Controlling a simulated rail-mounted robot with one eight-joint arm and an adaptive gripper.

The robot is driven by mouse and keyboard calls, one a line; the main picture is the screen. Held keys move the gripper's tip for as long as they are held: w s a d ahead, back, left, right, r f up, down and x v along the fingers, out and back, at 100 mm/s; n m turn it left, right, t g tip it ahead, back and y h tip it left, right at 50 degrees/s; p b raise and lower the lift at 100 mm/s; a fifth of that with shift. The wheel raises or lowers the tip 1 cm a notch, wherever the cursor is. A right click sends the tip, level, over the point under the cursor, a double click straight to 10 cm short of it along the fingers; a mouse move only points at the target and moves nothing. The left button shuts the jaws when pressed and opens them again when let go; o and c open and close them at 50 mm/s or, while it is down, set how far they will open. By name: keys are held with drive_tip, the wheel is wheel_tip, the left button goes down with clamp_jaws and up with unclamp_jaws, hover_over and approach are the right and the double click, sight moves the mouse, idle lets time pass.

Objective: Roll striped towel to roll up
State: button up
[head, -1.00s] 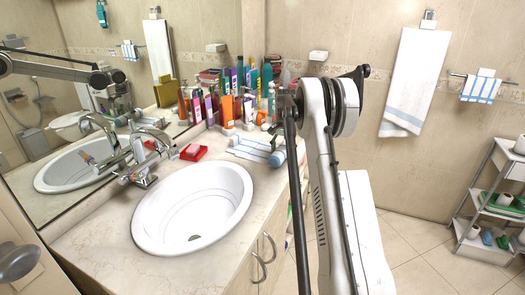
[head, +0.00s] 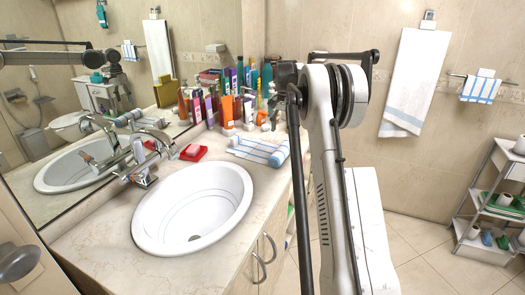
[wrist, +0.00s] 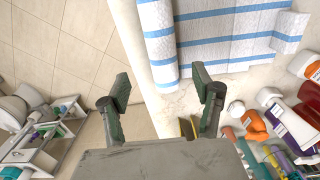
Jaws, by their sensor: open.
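The striped towel (head: 252,147), white with blue stripes, lies on the counter beyond the basin. Its right end forms a short roll (head: 280,154) near the counter's front edge, and the rest lies flat to the left. In the wrist view the roll (wrist: 159,45) is at the left end of the towel (wrist: 230,28). My gripper (wrist: 163,88) is open and empty, its two fingers apart, with the roll just past the fingertips in the picture. In the head view my gripper is up above the counter, partly hidden by my arm.
Several bottles and tubes (head: 226,100) crowd the counter behind the towel. A red soap dish (head: 193,153) and the white basin (head: 193,208) lie to the left. Beyond the counter edge is open tiled floor (wrist: 60,35) with a shelf rack (wrist: 45,135).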

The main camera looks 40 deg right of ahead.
wheel_tip(320, 180, up, 8)
drive_tip(key=p, duration=0.3)
drive_tip(key=shift+p, duration=0.35)
idle(0.4)
drive_tip(key=s+a+r+n+t+b, duration=0.1)
drive_tip(key=s+a+r+n, duration=0.2)
drive_tip(key=a, duration=0.6)
drive_tip(key=s+a+r+n+t+h+b, duration=0.1)
drive_tip(key=s+a+r, duration=0.4)
drive_tip(key=a, duration=0.4)
drive_tip(key=s+a+r+n+t+b, duration=0.15)
drive_tip(key=s+a, duration=0.35)
drive_tip(key=a, duration=0.5)
drive_tip(key=s+a+f+n+t, duration=0.1)
drive_tip(key=s+a+f, duration=0.3)
drive_tip(key=s, duration=0.4)
drive_tip(key=s+a+f+n+t+b, duration=0.1)
drive_tip(key=s+a+f+n, duration=0.2)
drive_tip(key=s+a+f, duration=0.2)
drive_tip(key=s+a+f+n+t+y+b, duration=0.1)
drive_tip(key=s+a+f+n, duration=0.2)
drive_tip(key=s+a, duration=0.5)
drive_tip(key=s+f, duration=0.1)
drive_tip(key=s, duration=0.3)
drive_tip(key=shift+s+f+t, duration=0.3)
drive_tip(key=shift+f+t, duration=0.05)
drive_tip(key=shift+f, duration=0.05)
